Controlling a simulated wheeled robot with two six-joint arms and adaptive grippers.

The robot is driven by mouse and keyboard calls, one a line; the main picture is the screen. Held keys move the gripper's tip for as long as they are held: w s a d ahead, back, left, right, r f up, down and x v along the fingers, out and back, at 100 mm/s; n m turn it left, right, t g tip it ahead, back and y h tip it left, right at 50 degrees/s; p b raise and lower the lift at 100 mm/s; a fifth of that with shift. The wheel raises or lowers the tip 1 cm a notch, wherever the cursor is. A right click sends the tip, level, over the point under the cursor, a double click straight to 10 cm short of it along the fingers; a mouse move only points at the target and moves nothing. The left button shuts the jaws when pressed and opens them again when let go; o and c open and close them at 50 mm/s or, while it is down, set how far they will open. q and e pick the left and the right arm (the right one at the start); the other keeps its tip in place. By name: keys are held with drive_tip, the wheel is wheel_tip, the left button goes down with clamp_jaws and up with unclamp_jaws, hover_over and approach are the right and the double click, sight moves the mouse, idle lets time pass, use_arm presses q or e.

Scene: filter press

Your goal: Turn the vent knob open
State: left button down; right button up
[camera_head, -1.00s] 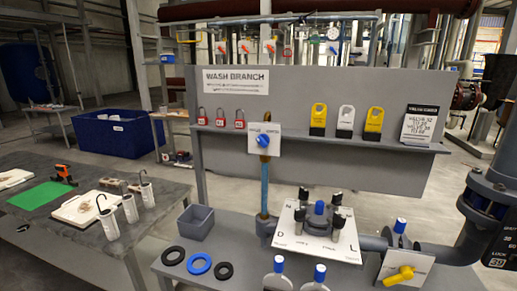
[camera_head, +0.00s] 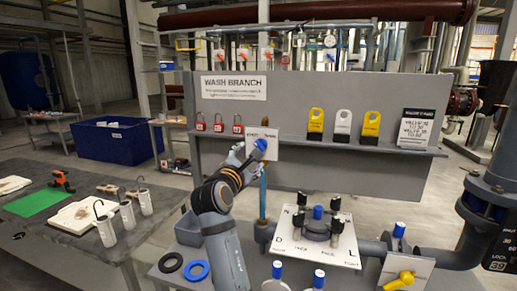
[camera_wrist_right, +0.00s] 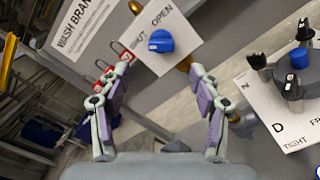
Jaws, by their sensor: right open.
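The blue vent knob (camera_head: 261,144) is on a white plate (camera_head: 262,155) in front of the grey panel. In the right wrist view the knob (camera_wrist_right: 160,41) sits below the words SHUT and OPEN, with a pale mark on its left part. My right gripper (camera_head: 243,154) is just left of the knob in the head view. In the wrist view its two fingers (camera_wrist_right: 161,68) are spread and empty, with the knob ahead of the gap between them. Whether a finger touches the knob cannot be told. My left gripper is not in view.
Red padlocks (camera_head: 219,124) hang left of the plate; yellow and white tags (camera_head: 343,123) stand on the shelf right of it. A vertical pipe (camera_head: 263,195) runs below the plate. A flanged cover with black knobs (camera_head: 318,220) stands on the lower bench. A grey bin (camera_head: 188,228) is partly hidden.

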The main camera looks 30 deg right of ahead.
sight(259, 147)
drive_tip(key=p+x, duration=0.3)
drive_tip(key=x, duration=0.6)
drive_tip(key=shift+w+d, duration=0.25)
drive_tip(key=shift+w+d+f+p, duration=0.1)
drive_tip(key=shift+w+d+p, duration=0.2)
drive_tip(key=shift+w+d, duration=0.05)
drive_tip(key=shift+c, duration=0.3)
drive_tip(key=c, duration=1.1)
